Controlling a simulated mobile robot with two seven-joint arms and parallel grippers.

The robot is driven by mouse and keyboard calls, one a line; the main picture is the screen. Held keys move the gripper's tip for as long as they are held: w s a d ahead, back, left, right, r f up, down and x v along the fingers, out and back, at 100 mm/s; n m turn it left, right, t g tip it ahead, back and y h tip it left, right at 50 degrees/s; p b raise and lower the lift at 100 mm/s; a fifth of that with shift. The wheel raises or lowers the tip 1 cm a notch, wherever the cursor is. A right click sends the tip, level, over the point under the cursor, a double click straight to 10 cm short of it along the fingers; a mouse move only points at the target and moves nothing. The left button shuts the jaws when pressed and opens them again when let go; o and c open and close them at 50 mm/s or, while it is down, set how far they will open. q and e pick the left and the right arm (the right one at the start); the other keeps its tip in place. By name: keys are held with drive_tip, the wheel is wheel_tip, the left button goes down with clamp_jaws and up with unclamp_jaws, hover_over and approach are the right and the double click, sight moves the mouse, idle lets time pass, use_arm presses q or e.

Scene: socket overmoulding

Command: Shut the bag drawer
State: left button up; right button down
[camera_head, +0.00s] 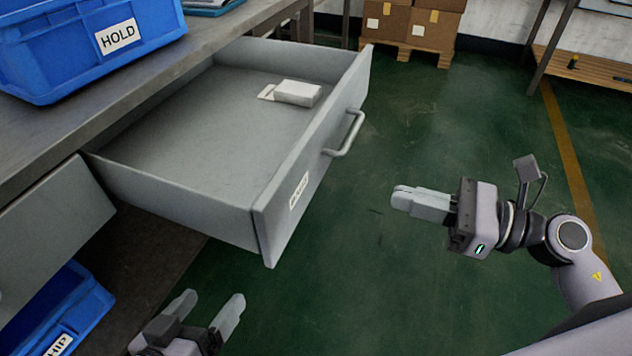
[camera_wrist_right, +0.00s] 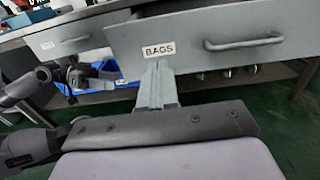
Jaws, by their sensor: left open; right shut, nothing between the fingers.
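The grey bag drawer (camera_head: 190,125) is pulled far out from under the workbench in the head view. A small white box-like object (camera_head: 298,93) lies inside it. Its front panel, labelled BAGS (camera_wrist_right: 157,51), with a bar handle (camera_wrist_right: 244,41), fills the top of the right wrist view; the handle (camera_head: 346,134) also shows in the head view. My right gripper (camera_head: 398,198) is shut and empty, in front of the drawer and apart from the handle in the head view. My left gripper (camera_head: 212,308) is open and empty, below the drawer's near front corner.
A blue HOLD bin (camera_head: 60,55) stands on the bench top (camera_head: 150,75). Another closed drawer front (camera_head: 55,220) is at the left, with a blue bin (camera_head: 65,310) below. Cardboard boxes (camera_head: 425,28) sit on a pallet at the back. The green floor before the drawer is clear.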

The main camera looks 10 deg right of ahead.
sight(301, 169)
drive_tip(key=x, duration=1.3)
drive_tip(key=shift+w+a, duration=0.2)
